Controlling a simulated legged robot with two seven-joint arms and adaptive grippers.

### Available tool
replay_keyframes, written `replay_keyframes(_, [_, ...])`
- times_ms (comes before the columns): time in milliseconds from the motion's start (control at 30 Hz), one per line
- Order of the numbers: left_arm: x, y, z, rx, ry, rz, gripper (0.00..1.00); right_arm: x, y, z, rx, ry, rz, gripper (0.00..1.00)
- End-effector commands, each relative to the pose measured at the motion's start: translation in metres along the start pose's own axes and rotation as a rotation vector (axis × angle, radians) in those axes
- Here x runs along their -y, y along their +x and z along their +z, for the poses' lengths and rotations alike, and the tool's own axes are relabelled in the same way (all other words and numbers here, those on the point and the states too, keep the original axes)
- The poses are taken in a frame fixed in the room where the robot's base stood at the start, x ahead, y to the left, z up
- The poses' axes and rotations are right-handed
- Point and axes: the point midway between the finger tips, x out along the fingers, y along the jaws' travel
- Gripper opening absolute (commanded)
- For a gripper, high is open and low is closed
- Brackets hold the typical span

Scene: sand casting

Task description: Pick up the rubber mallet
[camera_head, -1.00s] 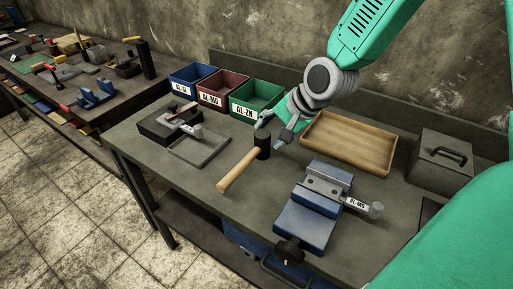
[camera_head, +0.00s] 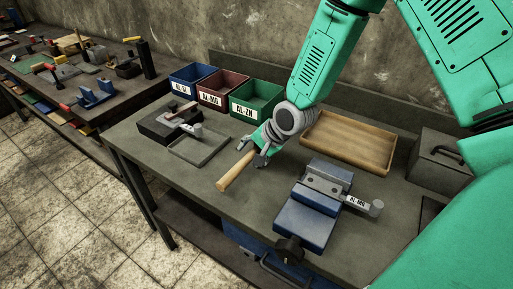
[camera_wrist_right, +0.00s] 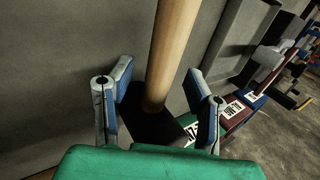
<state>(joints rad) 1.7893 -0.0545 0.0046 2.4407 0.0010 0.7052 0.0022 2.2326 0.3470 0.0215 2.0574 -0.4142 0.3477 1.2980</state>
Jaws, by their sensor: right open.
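The rubber mallet lies or stands on the workbench, with its wooden handle (camera_head: 236,171) pointing toward the front left in the head view. Its black head is mostly hidden behind my right gripper (camera_head: 262,157) there. In the right wrist view the mallet's black head (camera_wrist_right: 155,128) and handle (camera_wrist_right: 173,50) show between the two fingers of my right gripper (camera_wrist_right: 160,95). The fingers are apart, one on each side of the mallet, with gaps visible. My left gripper is not in view.
A blue vise (camera_head: 310,215) stands right of the mallet. A wooden tray (camera_head: 385,163) is behind it. Blue, red and green bins (camera_head: 257,95) line the back. A grey tray (camera_head: 190,155) with a metal part lies to the left. A grey box (camera_head: 440,160) is at the right.

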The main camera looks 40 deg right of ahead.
Motion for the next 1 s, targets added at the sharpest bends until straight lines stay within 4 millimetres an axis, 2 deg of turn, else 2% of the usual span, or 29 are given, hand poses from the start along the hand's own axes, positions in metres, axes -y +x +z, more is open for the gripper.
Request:
replay_keyframes(133, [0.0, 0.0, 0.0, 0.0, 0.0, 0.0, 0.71, -0.001, -0.001, -0.001, 0.0, 0.002, -0.001, 0.45])
replay_keyframes(167, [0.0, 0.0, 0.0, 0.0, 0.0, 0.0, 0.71, -0.001, -0.001, -0.001, 0.0, 0.002, -0.001, 0.42])
replay_keyframes(200, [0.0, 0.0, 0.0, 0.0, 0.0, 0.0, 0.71, 0.0, -0.001, -0.001, 0.0, 0.002, 0.0, 0.28])
replay_keyframes(267, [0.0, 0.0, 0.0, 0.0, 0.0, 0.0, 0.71, 0.0, 0.0, -0.001, 0.0, 0.002, 0.0, 0.07])
replay_keyframes(300, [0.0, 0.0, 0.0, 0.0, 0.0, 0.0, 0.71, 0.0, 0.0, -0.001, 0.0, 0.002, 0.0, 0.0])
replay_keyframes(733, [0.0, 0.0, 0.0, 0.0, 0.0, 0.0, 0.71, 0.002, -0.004, -0.002, -0.001, 0.002, 0.0, 0.0])
replay_keyframes(867, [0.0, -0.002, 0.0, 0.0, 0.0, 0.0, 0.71, 0.011, -0.016, -0.002, -0.002, 0.001, -0.004, 0.0])
replay_keyframes(1000, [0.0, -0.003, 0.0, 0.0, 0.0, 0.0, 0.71, 0.027, -0.039, -0.001, -0.002, 0.001, -0.006, 0.0])
